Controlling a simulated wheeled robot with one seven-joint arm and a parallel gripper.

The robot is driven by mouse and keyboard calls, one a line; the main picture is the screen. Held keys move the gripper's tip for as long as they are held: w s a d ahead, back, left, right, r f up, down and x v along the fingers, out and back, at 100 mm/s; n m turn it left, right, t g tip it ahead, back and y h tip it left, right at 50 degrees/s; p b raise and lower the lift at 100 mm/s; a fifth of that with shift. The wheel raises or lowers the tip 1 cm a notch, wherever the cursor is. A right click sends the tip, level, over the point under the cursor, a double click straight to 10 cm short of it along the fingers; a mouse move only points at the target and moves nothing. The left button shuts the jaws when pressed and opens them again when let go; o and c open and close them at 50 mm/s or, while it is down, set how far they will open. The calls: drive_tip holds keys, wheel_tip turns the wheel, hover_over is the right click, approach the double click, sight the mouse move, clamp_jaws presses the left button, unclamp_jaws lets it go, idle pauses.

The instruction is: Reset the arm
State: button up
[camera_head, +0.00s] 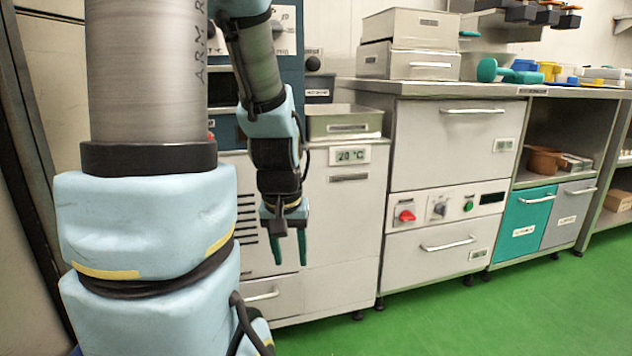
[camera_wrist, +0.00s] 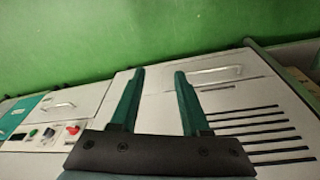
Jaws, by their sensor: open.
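A metal tray (camera_head: 345,122) sits on the cabinet beside my forearm. To the right are a control panel with a red knob (camera_head: 406,216), a drawer with a handle (camera_head: 448,243) and a teal door (camera_head: 522,228). The green floor in front is clear.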

drive_tip(key=w+p+v, duration=0.3)
drive_tip(key=p+v, duration=1.6)
drive_tip(key=w+r+p+v, duration=0.1)
drive_tip(key=w+p+v, duration=0.1)
drive_tip(key=p+v, duration=1.7)
drive_tip(key=shift+w+r+g, duration=0.2)
drive_tip(key=shift+w+g, duration=0.15)
drive_tip(key=shift+g, duration=0.05)
drive_tip(key=shift+d, duration=0.15)
